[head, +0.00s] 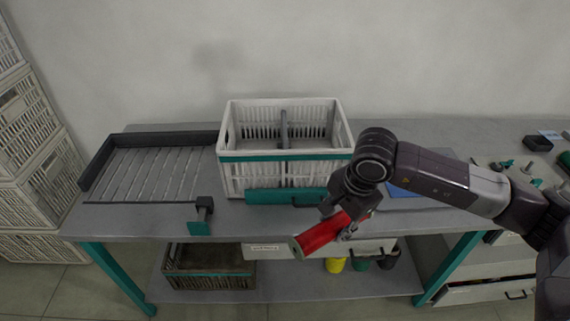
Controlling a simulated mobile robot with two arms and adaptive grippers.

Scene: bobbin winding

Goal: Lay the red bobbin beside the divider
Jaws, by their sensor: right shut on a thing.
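The red bobbin (319,236) is held in my right gripper (349,225), tilted, in front of the table's front edge. My right gripper is shut on it, near its right end. The divider (284,128) is a dark upright plate inside the white crate (235,170), splitting it into a left and a right part. The crate stands on the table behind and to the left of the bobbin. The crate floor is partly hidden by its front wall. My left gripper is not in view.
A dark rack with slanted bars (150,174) lies left of the crate on the grey table (232,219). A blue item (402,190) lies partly hidden behind my right arm. Small parts (507,165) stand at the right. A brown crate (209,269) sits on the lower shelf.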

